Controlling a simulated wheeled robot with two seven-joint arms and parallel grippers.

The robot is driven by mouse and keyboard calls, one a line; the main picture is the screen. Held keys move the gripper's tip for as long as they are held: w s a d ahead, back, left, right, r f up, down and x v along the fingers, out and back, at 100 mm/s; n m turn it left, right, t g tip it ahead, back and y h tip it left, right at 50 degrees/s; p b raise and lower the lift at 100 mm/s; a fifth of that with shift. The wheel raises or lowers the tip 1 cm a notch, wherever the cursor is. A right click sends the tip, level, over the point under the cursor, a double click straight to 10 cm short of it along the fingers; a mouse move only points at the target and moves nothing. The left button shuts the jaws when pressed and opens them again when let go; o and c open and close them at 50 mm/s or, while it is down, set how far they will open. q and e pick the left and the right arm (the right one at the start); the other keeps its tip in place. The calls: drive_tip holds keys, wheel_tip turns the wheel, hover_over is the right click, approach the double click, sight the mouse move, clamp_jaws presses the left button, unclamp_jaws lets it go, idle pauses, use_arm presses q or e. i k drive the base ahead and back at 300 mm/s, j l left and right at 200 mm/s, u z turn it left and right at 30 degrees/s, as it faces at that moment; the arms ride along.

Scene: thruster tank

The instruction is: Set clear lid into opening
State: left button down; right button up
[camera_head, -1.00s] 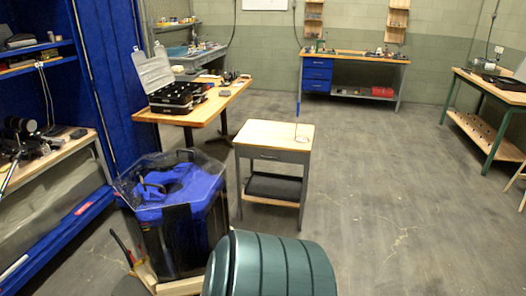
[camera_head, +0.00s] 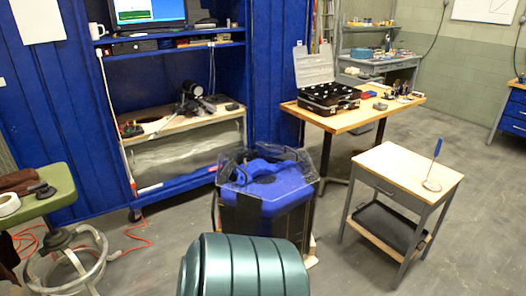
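A black tank (camera_head: 262,222) with a blue top (camera_head: 278,190) stands on the floor near the middle of the picture. A clear, see-through piece (camera_head: 232,160) surrounds or covers the blue top; I cannot tell how it sits. A dark spot that may be an opening shows in the blue top. A thin round disc (camera_head: 431,185) with an upright blue handle (camera_head: 438,147) rests on the small side table; I cannot tell whether this disc is the clear lid. Neither of my grippers is in view.
The small side table (camera_head: 385,165) has a lower shelf and stands right of the tank. Behind it is a wooden table (camera_head: 345,122) with an open black case (camera_head: 328,97). A blue shelf unit (camera_head: 75,85) and a green stool (camera_head: 45,195) are left.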

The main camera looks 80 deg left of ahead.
sight(254, 162)
drive_tip(key=i+j+u, duration=0.15)
drive_tip(key=i+u, duration=0.6)
drive_tip(key=u, duration=0.25)
drive_tip(key=i+l+u, duration=0.1)
drive_tip(key=i+u, duration=0.4)
drive_tip(key=i+j+u, duration=0.15)
drive_tip(key=i+u, duration=0.5)
drive_tip(key=i+j, duration=0.15)
drive_tip(key=i, duration=0.4)
